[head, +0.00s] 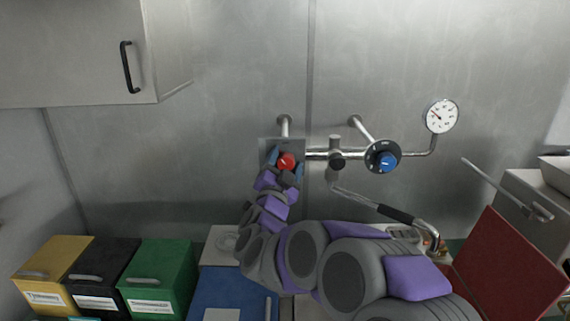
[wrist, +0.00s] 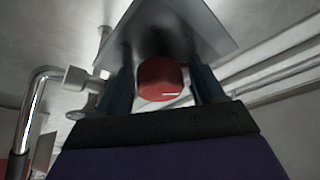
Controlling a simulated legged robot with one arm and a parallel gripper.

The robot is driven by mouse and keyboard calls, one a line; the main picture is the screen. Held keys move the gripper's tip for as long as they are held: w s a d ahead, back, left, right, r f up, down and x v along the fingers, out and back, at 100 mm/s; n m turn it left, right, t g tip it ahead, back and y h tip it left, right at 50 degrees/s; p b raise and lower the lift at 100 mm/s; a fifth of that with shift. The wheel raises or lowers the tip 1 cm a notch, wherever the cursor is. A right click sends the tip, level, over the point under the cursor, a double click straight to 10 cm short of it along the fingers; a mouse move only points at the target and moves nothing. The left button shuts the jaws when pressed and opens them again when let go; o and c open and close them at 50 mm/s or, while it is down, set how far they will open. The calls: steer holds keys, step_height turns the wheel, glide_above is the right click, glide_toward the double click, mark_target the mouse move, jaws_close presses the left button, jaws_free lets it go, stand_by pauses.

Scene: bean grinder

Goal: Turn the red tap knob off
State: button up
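The red tap knob (head: 287,161) sits on a square metal plate (head: 269,147) at the left end of the wall pipe. It also shows in the wrist view (wrist: 161,79), centred between the fingers, with a short white mark on its face. My gripper (head: 285,167) is at the knob, with one blue finger on each side of it. In the wrist view my gripper (wrist: 164,92) looks open around the knob, with narrow dark gaps beside it. Whether a fingertip touches the knob or plate is hidden.
A blue knob (head: 388,162) on a black dial and a pressure gauge (head: 441,116) are on the pipe to the right. A swivel spout with a black grip (head: 395,213) hangs below. Yellow, black and green bins (head: 160,270) stand at lower left. A red panel (head: 508,268) is at right.

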steer(key=c, duration=0.8)
steer(key=shift+o, duration=0.2)
steer(key=shift+m, duration=0.4)
steer(key=m+g+h+p, duration=0.1)
steer(key=m+p, duration=0.1)
steer(key=m, duration=0.2)
steer(key=shift+r+g, duration=0.1)
steer(key=shift+g, duration=0.2)
steer(key=shift+m+g+h+p, duration=0.5)
steer(key=shift+m+g+p, duration=0.2)
steer(key=shift+m, duration=1.2)
steer(key=shift+f, duration=0.25)
steer(key=o, duration=0.9)
steer(key=shift+d, duration=0.15)
steer(key=shift+o, duration=0.2)
steer(key=shift+r, duration=0.1)
